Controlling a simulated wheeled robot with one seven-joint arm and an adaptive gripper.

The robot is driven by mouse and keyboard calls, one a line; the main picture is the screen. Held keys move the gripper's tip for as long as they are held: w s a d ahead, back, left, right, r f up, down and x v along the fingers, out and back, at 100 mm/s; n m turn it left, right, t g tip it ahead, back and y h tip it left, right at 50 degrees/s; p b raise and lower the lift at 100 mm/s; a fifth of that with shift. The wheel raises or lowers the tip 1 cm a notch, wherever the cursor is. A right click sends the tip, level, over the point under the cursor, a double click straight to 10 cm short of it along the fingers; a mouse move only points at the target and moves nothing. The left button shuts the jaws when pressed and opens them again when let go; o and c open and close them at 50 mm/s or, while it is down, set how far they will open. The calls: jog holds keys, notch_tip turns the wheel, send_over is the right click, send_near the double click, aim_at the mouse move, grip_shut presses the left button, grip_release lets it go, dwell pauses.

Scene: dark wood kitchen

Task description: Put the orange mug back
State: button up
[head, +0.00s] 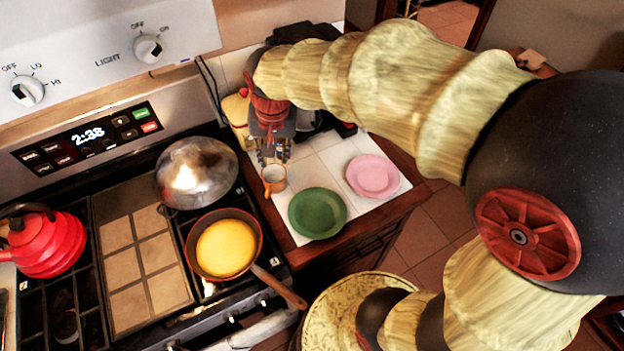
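The orange mug (275,185) is small, with a pale inside, and stands on the white tiled counter (313,160) right of the stove in the head view. My gripper (273,161) points down just behind and above the mug, close to its rim. Its two fingers look spread apart with a gap between them. I cannot tell whether a fingertip touches the mug. Nothing shows held between the fingers.
A green plate (317,213) and a pink plate (372,176) lie right of the mug. A yellow jar (237,108) and a dark appliance (302,33) stand behind. The stove holds a pan (226,247), a metal dome (196,170) and a red kettle (45,243).

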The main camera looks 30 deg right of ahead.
jog(key=s+d+r+n+t, duration=0.1)
jog(key=s+r, duration=0.3)
jog(key=s, duration=0.4)
jog(key=s+d+r+n+t, duration=0.1)
jog(key=s+r+n, duration=0.3)
jog(key=s, duration=0.5)
jog(key=shift+n+t, duration=0.3)
jog(key=shift+t, duration=0.4)
jog(key=shift+d, duration=0.1)
